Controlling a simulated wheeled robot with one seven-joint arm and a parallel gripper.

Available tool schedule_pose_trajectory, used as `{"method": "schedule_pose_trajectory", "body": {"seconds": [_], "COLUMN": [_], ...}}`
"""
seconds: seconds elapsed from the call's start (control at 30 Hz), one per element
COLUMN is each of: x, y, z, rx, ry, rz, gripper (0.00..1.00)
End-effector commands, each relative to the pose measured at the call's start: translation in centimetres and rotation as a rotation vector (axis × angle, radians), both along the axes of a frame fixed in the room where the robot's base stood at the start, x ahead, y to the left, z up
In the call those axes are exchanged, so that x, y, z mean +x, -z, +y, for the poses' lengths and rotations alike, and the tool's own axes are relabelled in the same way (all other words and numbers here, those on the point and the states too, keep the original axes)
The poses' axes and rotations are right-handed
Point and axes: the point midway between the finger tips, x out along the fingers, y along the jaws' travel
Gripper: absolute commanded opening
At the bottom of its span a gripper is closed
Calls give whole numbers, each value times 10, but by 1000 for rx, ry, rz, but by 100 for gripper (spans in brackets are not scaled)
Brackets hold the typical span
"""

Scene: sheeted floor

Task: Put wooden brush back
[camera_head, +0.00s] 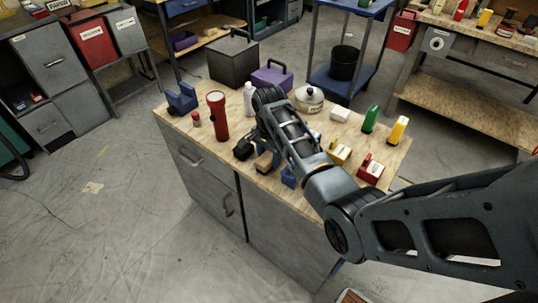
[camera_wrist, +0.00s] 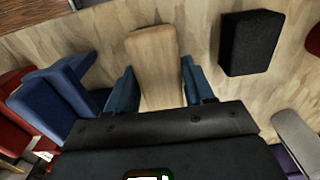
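The wooden brush appears to be the light-brown wooden block (camera_wrist: 153,55) in the wrist view; its bristles do not show. In the head view a small brown block (camera_head: 267,161) lies by the workbench's front edge, just below my gripper. My gripper (camera_wrist: 159,72) has its two dark blue fingers apart, one on each side of the block. I see no clear grip on it, and contact is hard to make out. In the head view the arm partly hides my gripper (camera_head: 262,145).
A black block (camera_wrist: 250,43) lies to the right in the wrist view, and a blue object (camera_wrist: 58,103) to the left. The wooden worktop (camera_head: 178,112) holds a red flashlight (camera_head: 217,117), a white bottle (camera_head: 248,100), a pot (camera_head: 309,99) and several small coloured items. Floor is clear at the left.

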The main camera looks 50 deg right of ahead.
Motion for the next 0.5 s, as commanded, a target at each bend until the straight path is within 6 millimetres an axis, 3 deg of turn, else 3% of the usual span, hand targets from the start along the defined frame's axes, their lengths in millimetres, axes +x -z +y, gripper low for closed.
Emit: {"method": "schedule_pose_trajectory", "body": {"seconds": [0.23,0.5], "x": [0,0], "y": [0,-3], "z": [0,0], "rx": [0,0], "ry": [0,0], "rz": [0,0], "gripper": [76,76]}}
